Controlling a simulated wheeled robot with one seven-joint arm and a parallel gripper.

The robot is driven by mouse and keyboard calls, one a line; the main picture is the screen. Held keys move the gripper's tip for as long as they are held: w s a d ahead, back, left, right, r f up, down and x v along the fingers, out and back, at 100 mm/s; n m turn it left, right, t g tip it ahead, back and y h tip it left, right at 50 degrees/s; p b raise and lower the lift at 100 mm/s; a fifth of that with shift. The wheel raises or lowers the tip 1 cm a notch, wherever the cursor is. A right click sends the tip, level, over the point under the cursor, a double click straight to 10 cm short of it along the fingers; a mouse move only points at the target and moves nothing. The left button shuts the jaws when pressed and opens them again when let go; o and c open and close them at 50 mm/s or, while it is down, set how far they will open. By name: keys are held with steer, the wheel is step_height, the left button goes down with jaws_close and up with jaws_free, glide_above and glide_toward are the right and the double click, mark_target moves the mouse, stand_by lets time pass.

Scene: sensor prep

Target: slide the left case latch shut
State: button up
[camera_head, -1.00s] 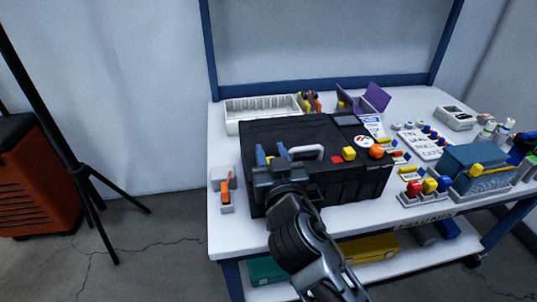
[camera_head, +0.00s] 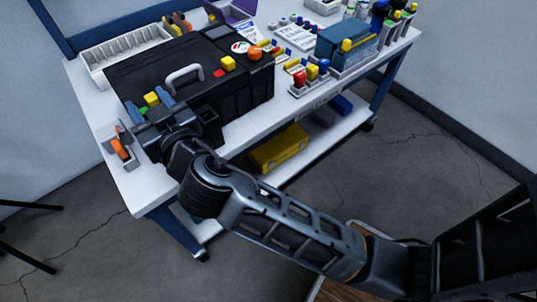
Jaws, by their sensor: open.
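The black case (camera_head: 140,68) lies closed on the white table, its grey handle (camera_head: 184,75) at the front of the lid. The left latch (camera_head: 152,99), a small yellow block, shows at the case's left front. The right latch (camera_head: 228,62), also yellow, sits on the front right with a red mark beside it. My gripper (camera_head: 149,99) is open at the left front of the case, with one blue-tipped finger on each side of the left latch. I cannot tell whether either finger touches it. The gripper body hides the case front below the latch.
A grey holder with an orange item (camera_head: 121,149) stands close left of my gripper. A white ribbed tray (camera_head: 126,50) is behind the case. A blue box (camera_head: 345,46) and colored parts crowd the table's right.

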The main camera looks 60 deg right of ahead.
mark_target(149, 103)
steer(key=v, duration=0.5)
steer(key=shift+d+r+p, duration=0.1)
steer(key=shift+p, duration=0.3)
steer(key=s+r+n+g+y+p, duration=0.1)
steer(key=s+r+n+y+p, duration=0.1)
steer(key=s+p, duration=0.4)
steer(key=s+r+n+g+y+p, duration=0.1)
steer(key=s+p, duration=0.6)
steer(key=s, duration=0.8)
steer(key=shift+s+r+n+y, duration=0.35)
steer(key=shift+r+n+y, duration=0.25)
steer(key=shift+r+y, duration=0.6)
steer(key=shift+f, duration=0.2)
steer(key=s+d+r+p, duration=0.2)
steer(key=s+r+p, duration=0.4)
steer(key=s+r, duration=0.6)
steer(key=shift+m, duration=0.3)
